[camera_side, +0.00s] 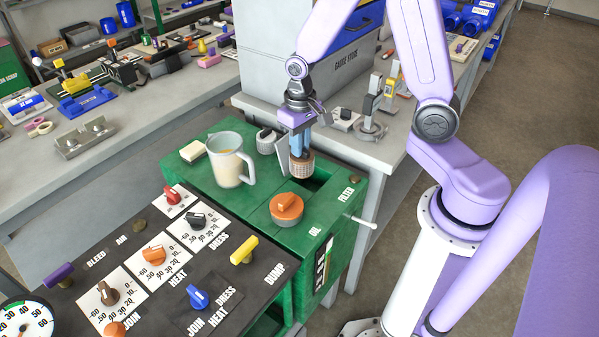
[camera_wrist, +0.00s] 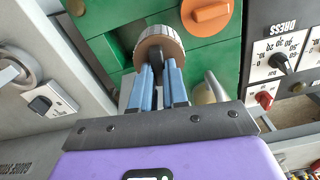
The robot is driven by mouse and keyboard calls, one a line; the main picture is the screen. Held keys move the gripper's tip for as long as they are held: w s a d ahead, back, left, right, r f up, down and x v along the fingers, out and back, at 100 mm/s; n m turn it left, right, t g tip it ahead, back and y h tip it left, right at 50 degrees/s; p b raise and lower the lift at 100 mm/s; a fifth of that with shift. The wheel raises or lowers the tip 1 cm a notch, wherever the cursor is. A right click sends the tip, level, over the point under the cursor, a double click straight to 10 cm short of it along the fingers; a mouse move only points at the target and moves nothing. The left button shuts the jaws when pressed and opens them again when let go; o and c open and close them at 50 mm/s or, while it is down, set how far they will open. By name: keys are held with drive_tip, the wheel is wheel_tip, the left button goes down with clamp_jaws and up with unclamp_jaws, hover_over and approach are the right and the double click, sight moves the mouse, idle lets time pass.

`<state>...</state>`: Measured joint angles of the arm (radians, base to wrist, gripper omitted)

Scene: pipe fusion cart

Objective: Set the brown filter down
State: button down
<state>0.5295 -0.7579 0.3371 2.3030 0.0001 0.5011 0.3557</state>
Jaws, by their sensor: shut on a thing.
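The brown filter (camera_side: 300,164) is a short ribbed cylinder with a tan rim. My gripper (camera_side: 298,146) points down and is shut on its top. In the wrist view the blue fingers of my gripper (camera_wrist: 160,85) close on a dark grip at the middle of the filter (camera_wrist: 152,40). The filter is upright, over or at the back of a dark rectangular opening (camera_side: 312,192) in the green cabinet (camera_side: 345,207), beside the printed word FILTER. I cannot tell whether its underside touches anything.
An orange-knobbed cap (camera_side: 287,208) sits on the cabinet in front of the filter. A clear jug (camera_side: 228,160) stands to the left, with a pale block (camera_side: 193,151) beyond. A dark control panel (camera_side: 150,265) with several knobs is in front. A grey bench (camera_side: 370,148) lies behind.

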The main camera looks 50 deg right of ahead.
drive_tip(key=shift+s+a+r+n, duration=0.1)
drive_tip(key=shift+a+r+n, duration=0.2)
drive_tip(key=shift+n, duration=0.4)
drive_tip(key=w+d+f+m, duration=0.1)
drive_tip(key=d+f+m, duration=0.5)
drive_tip(key=m, duration=1.2)
drive_tip(key=shift+d, duration=0.85)
drive_tip(key=shift+f, duration=0.25)
drive_tip(key=shift+f, duration=4.65)
drive_tip(key=shift+f, duration=0.2)
drive_tip(key=c, duration=1.1)
unclamp_jaws()
drive_tip(key=shift+c, duration=0.2)
